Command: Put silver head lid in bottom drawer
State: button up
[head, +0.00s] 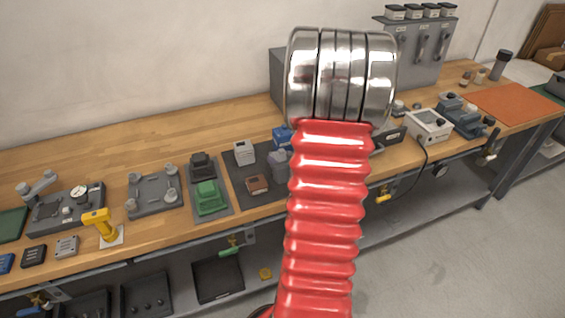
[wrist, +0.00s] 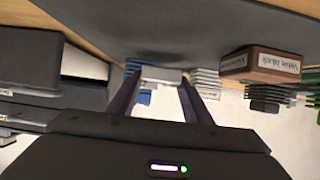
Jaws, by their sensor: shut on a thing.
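My gripper (wrist: 158,86) is shut on a small light-grey piece, the silver head lid (wrist: 162,73), in the wrist view, which looks upside down. The lid is held between the fingertips above the dark mat. In the head view my red arm hides most of that area, and I cannot make out the lid there. A dark drawer front, the bottom drawer (head: 392,138), sticks out low at the right of my arm. It seems pulled out, and dark drawer parts (wrist: 30,55) fill the left of the wrist view. The drawer's inside is not clearly visible.
On the mat are a silver head (head: 243,152), a blue head (head: 282,136) and a brown block (head: 257,184). Green (head: 207,198) and black (head: 202,163) heads stand to the left. A white device (head: 429,125) stands right of the drawer.

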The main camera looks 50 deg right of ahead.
jog(key=shift+f, duration=0.95)
jog(key=o, duration=1.2)
jog(key=shift+c, duration=0.2)
